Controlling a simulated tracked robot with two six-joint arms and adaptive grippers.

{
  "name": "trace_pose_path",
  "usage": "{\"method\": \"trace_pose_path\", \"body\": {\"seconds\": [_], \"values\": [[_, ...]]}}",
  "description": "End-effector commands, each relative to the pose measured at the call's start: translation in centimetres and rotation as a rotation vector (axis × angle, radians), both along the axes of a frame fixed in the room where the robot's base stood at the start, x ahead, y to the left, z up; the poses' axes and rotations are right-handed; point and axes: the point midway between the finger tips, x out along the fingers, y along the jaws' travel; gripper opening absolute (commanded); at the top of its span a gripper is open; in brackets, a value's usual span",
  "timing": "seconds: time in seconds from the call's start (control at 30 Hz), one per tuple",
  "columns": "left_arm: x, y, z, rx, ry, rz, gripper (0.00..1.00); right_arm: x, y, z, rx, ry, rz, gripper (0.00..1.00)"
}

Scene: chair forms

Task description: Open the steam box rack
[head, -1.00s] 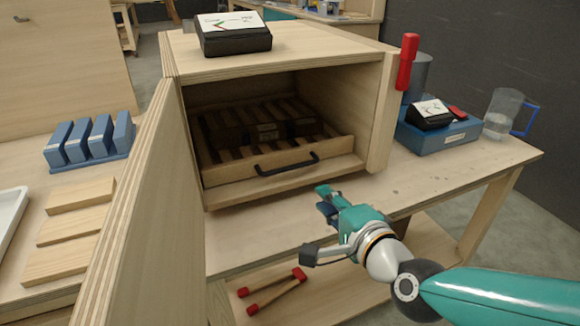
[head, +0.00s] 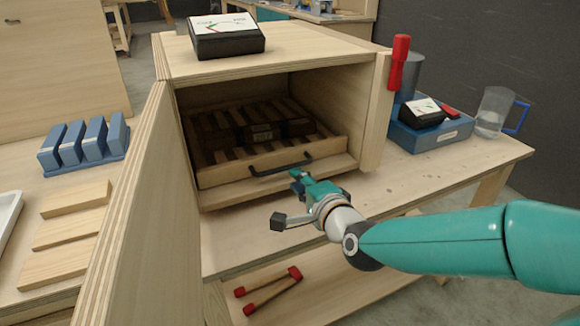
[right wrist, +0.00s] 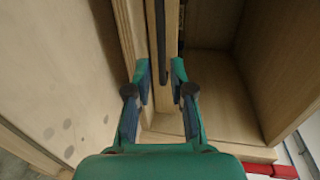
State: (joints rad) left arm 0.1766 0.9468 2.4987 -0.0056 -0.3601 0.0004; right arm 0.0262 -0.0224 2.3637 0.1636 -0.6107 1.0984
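The wooden steam box (head: 370,125) stands open on the bench, with its door (head: 135,220) swung out to the left. The slatted rack (head: 225,177) sits inside, its front near the box's opening, with a dark block on it. The rack's black handle (head: 281,168) is a curved bar on its front. My right gripper (head: 298,178) is just in front of the handle's right part. In the right wrist view, the gripper (right wrist: 163,68) has its fingers apart, with the dark handle (right wrist: 160,35) lined up between the tips; contact is unclear. My left gripper is out of view.
A black meter (head: 226,43) lies on the box top. A red-handled latch (head: 398,62) stands at the box's right edge. A blue tray (head: 433,137) and a jug (head: 492,113) are at right. Blue blocks (head: 72,147) and wooden strips (head: 70,230) lie at left.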

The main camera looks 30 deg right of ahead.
Motion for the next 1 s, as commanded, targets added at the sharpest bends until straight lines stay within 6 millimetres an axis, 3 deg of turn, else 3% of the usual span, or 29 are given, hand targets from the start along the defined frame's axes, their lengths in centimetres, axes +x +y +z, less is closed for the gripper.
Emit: {"method": "trace_pose_path", "body": {"seconds": [0.2, 0.4, 0.8, 0.93, 1.0], "values": [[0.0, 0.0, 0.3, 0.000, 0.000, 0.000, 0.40, 4.4, -0.3, -0.9, 0.000, 0.002, -0.001, 0.22], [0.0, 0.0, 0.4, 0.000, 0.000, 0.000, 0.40, 6.7, -0.5, -1.3, 0.000, 0.000, -0.001, 0.22], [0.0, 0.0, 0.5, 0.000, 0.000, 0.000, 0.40, 7.4, -0.5, -1.4, 0.001, -0.001, -0.002, 0.22], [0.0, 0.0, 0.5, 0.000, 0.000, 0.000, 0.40, 7.4, -0.5, -1.4, 0.001, -0.001, -0.001, 0.02], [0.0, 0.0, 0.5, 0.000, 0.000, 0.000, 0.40, 7.4, -0.5, -1.5, 0.000, 0.000, -0.001, 0.00]]}}
